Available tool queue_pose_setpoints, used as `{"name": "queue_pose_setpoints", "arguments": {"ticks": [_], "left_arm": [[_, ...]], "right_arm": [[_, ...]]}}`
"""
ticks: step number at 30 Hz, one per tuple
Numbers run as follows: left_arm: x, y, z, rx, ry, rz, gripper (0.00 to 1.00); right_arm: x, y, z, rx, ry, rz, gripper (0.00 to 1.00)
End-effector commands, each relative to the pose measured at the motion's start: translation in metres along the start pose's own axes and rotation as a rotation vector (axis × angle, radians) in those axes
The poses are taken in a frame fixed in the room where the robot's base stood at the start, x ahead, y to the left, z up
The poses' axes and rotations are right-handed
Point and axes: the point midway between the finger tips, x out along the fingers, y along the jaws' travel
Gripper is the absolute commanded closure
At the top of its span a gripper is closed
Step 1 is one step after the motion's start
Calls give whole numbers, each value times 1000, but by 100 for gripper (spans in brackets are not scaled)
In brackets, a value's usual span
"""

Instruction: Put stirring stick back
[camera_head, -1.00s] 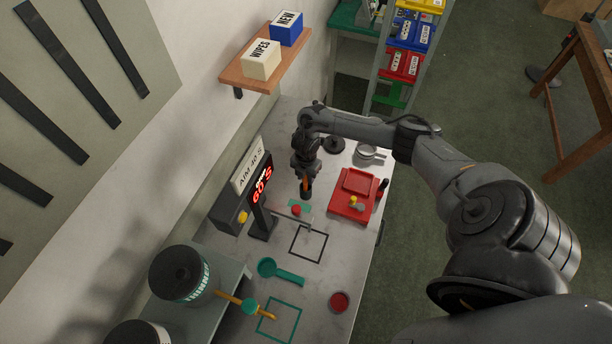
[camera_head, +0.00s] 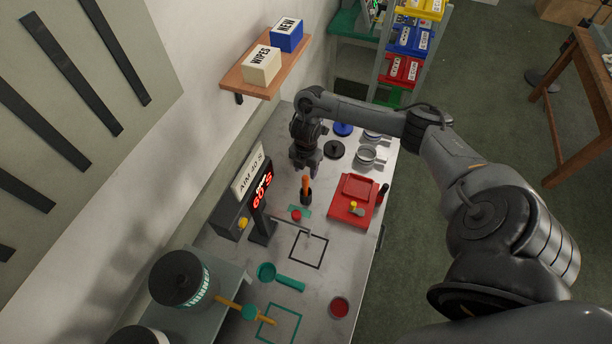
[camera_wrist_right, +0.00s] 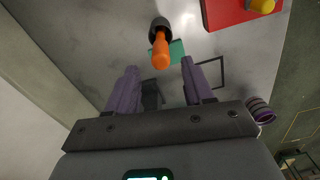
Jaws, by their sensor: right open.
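The stirring stick has an orange handle (camera_head: 306,184) and stands upright in a small black holder (camera_head: 306,198) beside the green mat. In the right wrist view the orange handle (camera_wrist_right: 161,52) and the dark holder (camera_wrist_right: 160,28) lie beyond my fingertips, in line with the gap between them. My right gripper (camera_head: 307,171) is open and empty, just behind and above the stick, apart from it. The part of the stick inside the holder is hidden. My left gripper is not in view.
The timer display (camera_head: 263,192) stands left of the stick. A red box (camera_head: 345,211) sits to its right. A green spoon-shaped tool (camera_head: 288,282) and a red cup (camera_head: 339,307) are in front.

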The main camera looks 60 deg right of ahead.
Motion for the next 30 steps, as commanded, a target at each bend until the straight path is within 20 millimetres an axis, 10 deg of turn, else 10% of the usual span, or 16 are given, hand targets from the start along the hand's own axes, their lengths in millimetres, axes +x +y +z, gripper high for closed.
{"name": "queue_pose_setpoints", "arguments": {"ticks": [9,30], "left_arm": [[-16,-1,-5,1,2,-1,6],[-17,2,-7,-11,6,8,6]], "right_arm": [[-39,0,0,0,-1,0,48],[-41,-1,0,1,0,-2,48]]}}
